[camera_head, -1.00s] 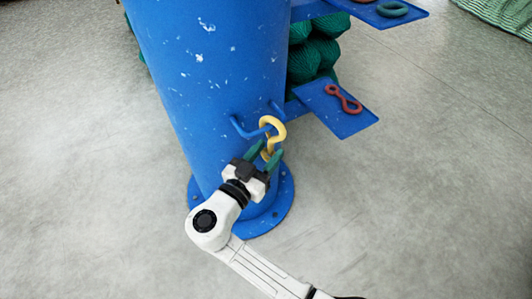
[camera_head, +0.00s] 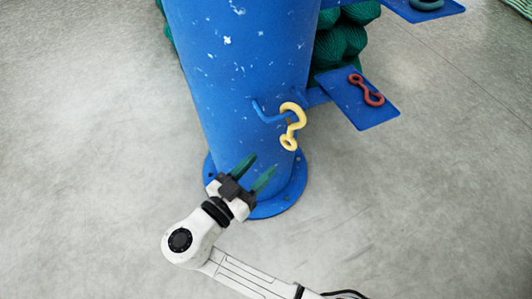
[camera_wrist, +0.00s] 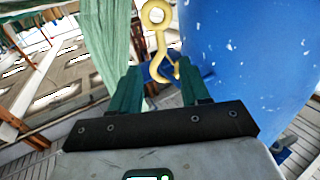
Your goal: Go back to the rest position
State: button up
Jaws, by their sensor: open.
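My gripper (camera_head: 258,170) is open and empty, with two green fingers pointing up towards the blue column. It is below and to the left of a yellow hook (camera_head: 291,128), apart from it. My white arm reaches in from the bottom of the head view.
The thick blue column (camera_head: 245,75) stands on a round base (camera_head: 285,200). A blue shelf (camera_head: 362,106) with a red hook (camera_head: 366,90) juts out to the right. Green nets (camera_head: 340,42) are behind. The grey floor is clear on both sides.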

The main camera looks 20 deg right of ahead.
jog(key=shift+s+a, duration=0.1)
jog(key=shift+a, duration=0.1)
jog(key=s+d+f+n+g+y, duration=0.25)
jog(key=s+d+f, duration=0.2)
jog(key=d, duration=0.25)
jog(key=s+d+f+n+g+y, duration=0.1)
jog(key=s+d+f+g+y, duration=0.3)
jog(key=d, duration=0.4)
jog(key=s+d+f+n+g+y, duration=0.1)
jog(key=s+f+n+y, duration=0.25)
jog(key=s, duration=0.25)
jog(key=s+d+f+n+y, duration=0.1)
jog(key=s+f+n+y, duration=0.1)
jog(key=s+n+y, duration=0.3)
notch_tip(320, 180, up, 35)
jog(key=s+a+y+p, duration=0.1)
jog(key=s+p, duration=0.1)
jog(key=p, duration=3.2)
jog(key=shift+s+r, duration=0.15)
